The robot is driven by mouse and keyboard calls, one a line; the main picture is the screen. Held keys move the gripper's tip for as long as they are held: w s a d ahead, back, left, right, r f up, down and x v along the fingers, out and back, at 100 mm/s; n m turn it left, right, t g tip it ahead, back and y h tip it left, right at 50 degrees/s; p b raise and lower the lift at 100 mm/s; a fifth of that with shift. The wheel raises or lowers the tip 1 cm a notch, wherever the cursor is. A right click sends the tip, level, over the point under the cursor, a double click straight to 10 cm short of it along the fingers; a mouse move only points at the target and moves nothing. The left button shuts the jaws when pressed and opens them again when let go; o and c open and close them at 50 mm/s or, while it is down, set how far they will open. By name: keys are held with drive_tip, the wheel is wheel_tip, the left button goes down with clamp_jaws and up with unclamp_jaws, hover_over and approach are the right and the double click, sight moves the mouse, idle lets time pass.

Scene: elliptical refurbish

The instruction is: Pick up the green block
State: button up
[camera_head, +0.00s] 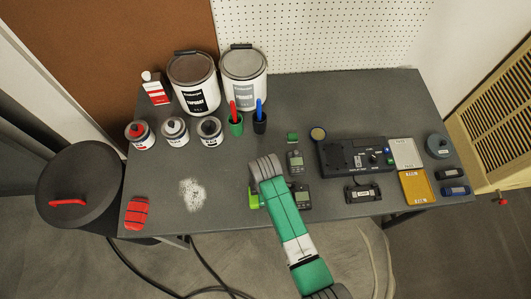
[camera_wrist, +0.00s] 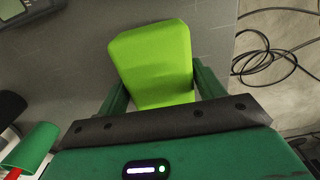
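The green block (camera_wrist: 154,60) is bright lime green with a smooth rounded-edge face. In the wrist view it fills the space between the two dark green fingers of my gripper (camera_wrist: 160,80). The fingers lie close along its left and right sides; I cannot tell whether both press on it. In the head view only a small part of the block (camera_head: 254,200) shows, left of my gripper (camera_head: 262,190), near the front part of the table. The arm hides the rest, and whether the block rests on the table is unclear.
On the grey table (camera_head: 235,185), two small meters (camera_head: 295,162) (camera_head: 301,195) stand right of my gripper. Green and black cups (camera_head: 236,124) (camera_head: 260,122) with pens are behind it. A black device (camera_head: 352,155) is further right; paint cans (camera_head: 194,83) are at the back.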

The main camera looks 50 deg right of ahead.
drive_tip(key=c, duration=0.6)
drive_tip(key=shift+r, duration=0.1)
drive_tip(key=shift+r, duration=0.3)
drive_tip(key=r, duration=0.1)
drive_tip(key=r+p, duration=0.1)
drive_tip(key=r, duration=0.1)
drive_tip(key=shift+s+a+p, duration=0.2)
drive_tip(key=shift+s+p, duration=0.05)
drive_tip(key=shift+p, duration=0.15)
drive_tip(key=s+a+p, duration=0.1)
drive_tip(key=s+a, duration=0.2)
drive_tip(key=s, duration=0.1)
drive_tip(key=s+a+p, duration=0.1)
drive_tip(key=s+a, duration=0.2)
drive_tip(key=s, duration=0.1)
drive_tip(key=s+a+r+p, duration=0.1)
drive_tip(key=s+a, duration=0.2)
drive_tip(key=s, duration=0.1)
drive_tip(key=shift+s+a+r, duration=0.1)
drive_tip(key=shift+s, duration=0.1)
